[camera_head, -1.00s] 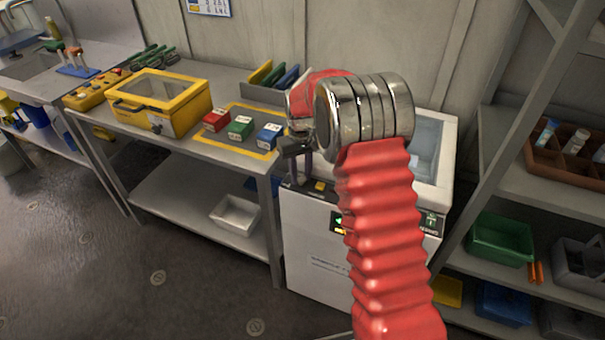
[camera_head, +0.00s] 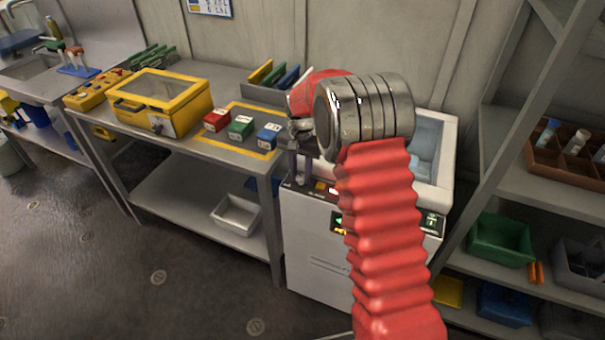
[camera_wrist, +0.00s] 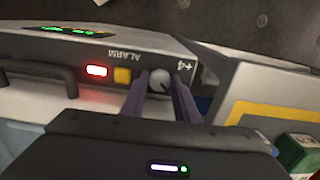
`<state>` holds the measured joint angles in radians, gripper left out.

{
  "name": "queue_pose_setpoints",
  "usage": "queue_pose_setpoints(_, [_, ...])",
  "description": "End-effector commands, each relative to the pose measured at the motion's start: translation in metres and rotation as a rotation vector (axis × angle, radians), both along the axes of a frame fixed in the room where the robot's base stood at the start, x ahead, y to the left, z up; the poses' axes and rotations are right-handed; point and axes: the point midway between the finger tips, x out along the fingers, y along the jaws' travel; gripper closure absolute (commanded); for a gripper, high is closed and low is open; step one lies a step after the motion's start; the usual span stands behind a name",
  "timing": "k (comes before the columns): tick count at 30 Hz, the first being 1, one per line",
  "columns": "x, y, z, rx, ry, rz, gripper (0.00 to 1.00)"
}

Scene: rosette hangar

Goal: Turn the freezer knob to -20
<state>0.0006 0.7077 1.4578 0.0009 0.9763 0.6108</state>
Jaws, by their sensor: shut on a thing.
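The white freezer (camera_head: 312,235) stands behind my red arm in the head view, partly hidden by it. My gripper (camera_head: 302,178) is at the left end of its top front edge. In the wrist view the control panel (camera_wrist: 215,75) appears upside down, with the labels "ALARM" and "+4". The round grey knob (camera_wrist: 160,80) sits between the two purple fingers of my gripper (camera_wrist: 160,96), which is shut on it. A dark mark shows on the knob's face, but I cannot read its setting surely. The "+4" label is just right of the knob. No "-20" label is legible.
A yellow button (camera_wrist: 122,76) and a lit red lamp (camera_wrist: 96,71) are close left of the knob in the wrist view. A workbench (camera_head: 185,148) with red, green and blue boxes adjoins the freezer on the left. A shelf rack (camera_head: 555,180) stands on the right.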

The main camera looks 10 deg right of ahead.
Motion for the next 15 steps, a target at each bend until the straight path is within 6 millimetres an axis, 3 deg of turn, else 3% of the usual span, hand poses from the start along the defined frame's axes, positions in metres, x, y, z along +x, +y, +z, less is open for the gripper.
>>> queue_pose_setpoints(15, [0.0003, -0.0015, 0.0005, -0.002, -0.001, -0.034, 0.95])
